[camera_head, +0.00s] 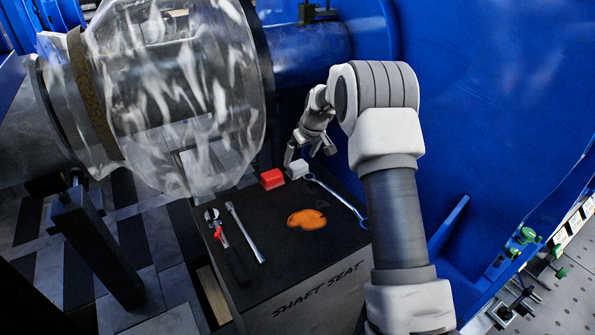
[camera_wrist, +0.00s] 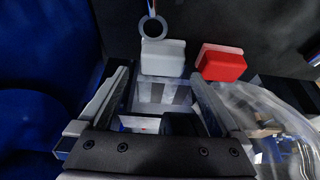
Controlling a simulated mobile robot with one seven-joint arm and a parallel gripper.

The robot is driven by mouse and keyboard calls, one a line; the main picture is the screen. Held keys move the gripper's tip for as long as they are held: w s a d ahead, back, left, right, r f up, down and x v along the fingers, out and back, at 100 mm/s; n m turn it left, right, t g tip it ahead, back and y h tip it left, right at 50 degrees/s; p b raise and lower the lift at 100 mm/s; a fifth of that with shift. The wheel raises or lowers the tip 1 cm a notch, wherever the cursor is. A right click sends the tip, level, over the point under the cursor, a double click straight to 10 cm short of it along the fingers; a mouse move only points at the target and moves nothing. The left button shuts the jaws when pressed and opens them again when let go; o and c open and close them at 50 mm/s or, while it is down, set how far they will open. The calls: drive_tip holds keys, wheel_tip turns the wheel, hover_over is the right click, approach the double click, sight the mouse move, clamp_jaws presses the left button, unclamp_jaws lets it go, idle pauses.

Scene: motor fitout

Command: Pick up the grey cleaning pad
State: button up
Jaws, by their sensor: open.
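The grey cleaning pad (camera_head: 297,169) is a small light-grey block at the far edge of the black top of a box (camera_head: 265,245). In the wrist view the pad (camera_wrist: 162,57) lies just ahead of the fingertips, roughly centred between them. My gripper (camera_head: 309,152) is open and empty, close by the pad at the far edge. In the wrist view the two fingers of my gripper (camera_wrist: 160,80) stand apart, with the pad beyond their tips. The gap in height between the fingers and the pad is hard to tell.
A red block (camera_head: 272,179) sits close beside the pad. A blue-ended wrench (camera_head: 338,201) lies near it, with its ring end close to the pad. An orange patch (camera_head: 307,219), a steel wrench (camera_head: 246,232) and a red-and-black tool (camera_head: 228,250) lie on the same top. A large shiny cylinder (camera_head: 185,90) stands at left.

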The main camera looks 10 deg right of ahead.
sight(297, 163)
drive_tip(key=x, duration=0.1)
drive_tip(key=b+x, duration=0.1)
drive_tip(key=x, duration=0.2)
drive_tip(key=shift+s+f, duration=0.15)
drive_tip(key=shift+s, duration=0.1)
drive_tip(key=shift+w+f, duration=0.2)
drive_tip(key=shift+f, duration=0.1)
drive_tip(key=c, duration=1.2)
drive_tip(key=shift+r, duration=0.15)
drive_tip(key=shift+r, duration=0.6)
drive_tip(key=v, duration=0.2)
drive_tip(key=p+v, duration=0.1)
drive_tip(key=shift+w+d+r, duration=0.25)
drive_tip(key=shift+r, duration=0.2)
drive_tip(key=s+d+r, duration=0.2)
drive_tip(key=d, duration=0.1)
drive_tip(key=s+d+r+p, duration=0.1)
drive_tip(key=d+r, duration=0.1)
drive_tip(key=d, duration=0.1)
drive_tip(key=s+d+r+p, duration=0.1)
drive_tip(key=s+d+r, duration=0.1)
drive_tip(key=d, duration=0.1)
drive_tip(key=shift+s, duration=0.3)
